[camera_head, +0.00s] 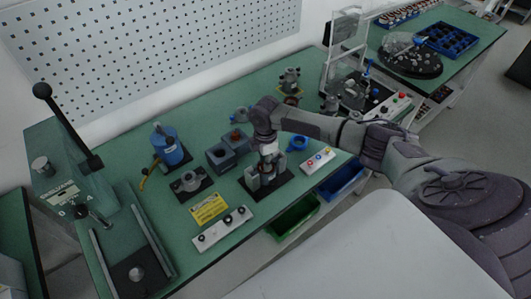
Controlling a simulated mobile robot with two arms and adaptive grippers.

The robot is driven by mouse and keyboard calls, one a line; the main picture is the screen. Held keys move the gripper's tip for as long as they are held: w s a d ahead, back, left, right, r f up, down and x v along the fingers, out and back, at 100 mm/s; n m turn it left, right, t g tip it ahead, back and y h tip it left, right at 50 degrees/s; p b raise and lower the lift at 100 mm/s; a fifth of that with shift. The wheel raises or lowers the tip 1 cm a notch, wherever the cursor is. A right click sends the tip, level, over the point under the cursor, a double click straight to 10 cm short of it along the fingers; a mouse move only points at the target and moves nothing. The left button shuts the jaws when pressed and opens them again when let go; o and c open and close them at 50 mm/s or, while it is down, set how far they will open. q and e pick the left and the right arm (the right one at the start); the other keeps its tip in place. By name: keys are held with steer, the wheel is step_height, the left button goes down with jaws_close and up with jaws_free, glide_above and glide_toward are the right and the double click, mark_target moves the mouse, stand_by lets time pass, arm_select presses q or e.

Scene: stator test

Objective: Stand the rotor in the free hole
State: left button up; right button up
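My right gripper (266,182) points down over a black plate (284,186) at the front middle of the green bench. Grey parts stand around its fingertips, and I cannot separate fingers from fixture or tell whether they are shut. A small pale piece shows just under the wrist; I cannot tell whether it is the rotor. Left of the gripper is a grey block (221,160) with a dark, empty-looking hole on top. Behind it another grey block (237,143) has a reddish-brown piece in its top. My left gripper is not in view.
A blue cylindrical device (167,146) and a grey fixture on a black plate (187,184) stand left. A yellow label (209,208) and button panels (222,228) (318,161) lie along the front. A blue ring (298,143) lies right of the gripper. A lever press (75,185) is far left.

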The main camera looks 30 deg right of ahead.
steer(key=shift+r, duration=0.1)
stand_by(0.3)
steer(key=shift+r+p, duration=2.45)
steer(key=shift+r, duration=1.75)
